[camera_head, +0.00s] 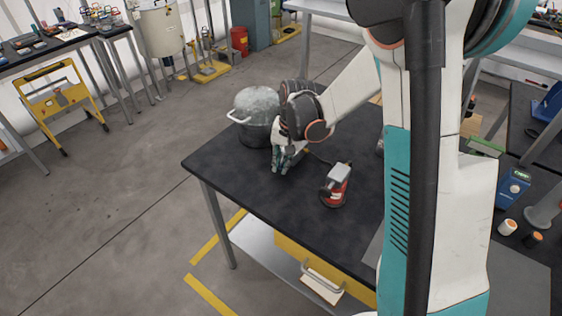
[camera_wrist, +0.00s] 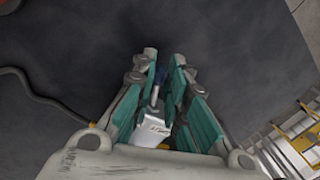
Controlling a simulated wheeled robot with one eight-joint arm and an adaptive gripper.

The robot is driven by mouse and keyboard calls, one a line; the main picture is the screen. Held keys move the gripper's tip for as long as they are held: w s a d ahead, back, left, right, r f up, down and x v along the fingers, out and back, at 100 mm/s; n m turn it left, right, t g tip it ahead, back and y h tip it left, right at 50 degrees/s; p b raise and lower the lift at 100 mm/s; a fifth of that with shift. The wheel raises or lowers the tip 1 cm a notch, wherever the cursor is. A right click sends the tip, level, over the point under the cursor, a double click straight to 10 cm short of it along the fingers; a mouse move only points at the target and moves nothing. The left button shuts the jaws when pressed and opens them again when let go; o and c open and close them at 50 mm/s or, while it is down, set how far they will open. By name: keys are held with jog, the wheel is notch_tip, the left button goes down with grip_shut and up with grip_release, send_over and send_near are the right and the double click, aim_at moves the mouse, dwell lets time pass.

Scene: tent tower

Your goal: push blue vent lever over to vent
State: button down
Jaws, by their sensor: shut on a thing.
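My gripper (camera_head: 282,170) is low over the black table, just in front of the metal pot. In the wrist view its teal fingers (camera_wrist: 166,85) are closed around a small dark blue piece (camera_wrist: 159,73), which looks like the blue vent lever. A metal rod and a white block (camera_wrist: 152,130) with small lettering show between the fingers below it. The fingers hide most of the blue piece, and I cannot tell which position it is in. In the head view the gripper covers it.
A lidded metal pot (camera_head: 257,112) stands right behind my gripper. A red and white device (camera_head: 336,187) stands to its right. A dark cable (camera_wrist: 40,95) runs across the table at left. The black tabletop (camera_head: 240,175) is clear toward the front left edge.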

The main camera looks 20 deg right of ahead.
jog(key=shift+s+d+n, duration=0.1)
jog(key=shift+d+n, duration=0.35)
jog(key=shift+n, duration=0.65)
jog(key=c, duration=1.6)
grip_release()
jog(key=shift+r, duration=0.15)
jog(key=r, duration=0.4)
jog(key=d+r, duration=0.1)
jog(key=r, duration=0.6)
jog(key=shift+s+d+r, duration=0.3)
jog(key=shift+s+d, duration=0.05)
jog(key=shift+d, duration=0.05)
